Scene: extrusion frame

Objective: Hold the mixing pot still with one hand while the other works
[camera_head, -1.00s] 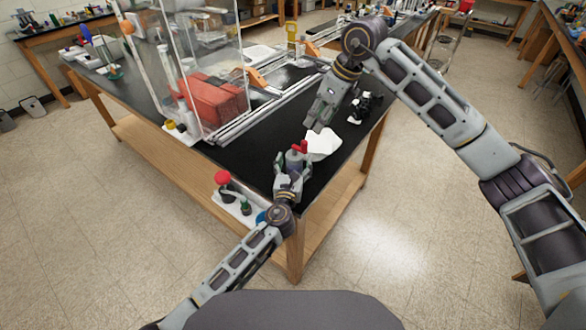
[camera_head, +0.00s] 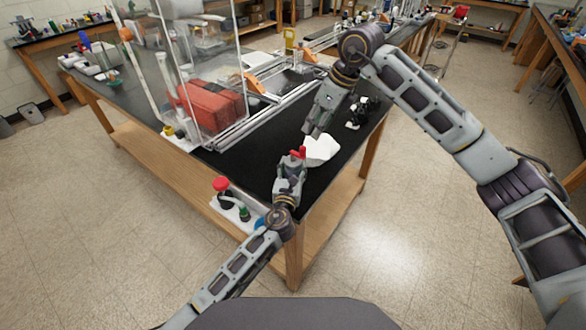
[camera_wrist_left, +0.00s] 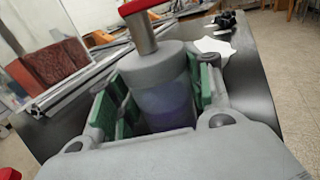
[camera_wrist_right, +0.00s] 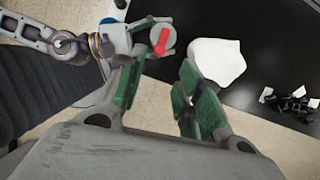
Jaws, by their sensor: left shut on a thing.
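The mixing pot (camera_wrist_left: 165,95) is a small cylinder with a grey upper part, a bluish-purple body and a red-topped metal stem. It stands upright near the corner of the black bench. My left gripper (camera_head: 291,166) is shut around its body, green pads on both sides, in the left wrist view. In the head view this gripper hides most of the pot; its red top (camera_head: 298,152) shows. My right gripper (camera_head: 311,131) is above and just beyond the pot, pointing down. In the right wrist view its fingers (camera_wrist_right: 160,75) are apart and empty, with the red top (camera_wrist_right: 160,40) beyond them.
A white faceted object (camera_head: 322,150) lies right of the pot. Small black parts (camera_head: 361,112) lie farther back. A clear-walled enclosure with a red block (camera_head: 213,104) and metal rails stands left. A white holder with a red knob (camera_head: 221,184) sits at the front edge.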

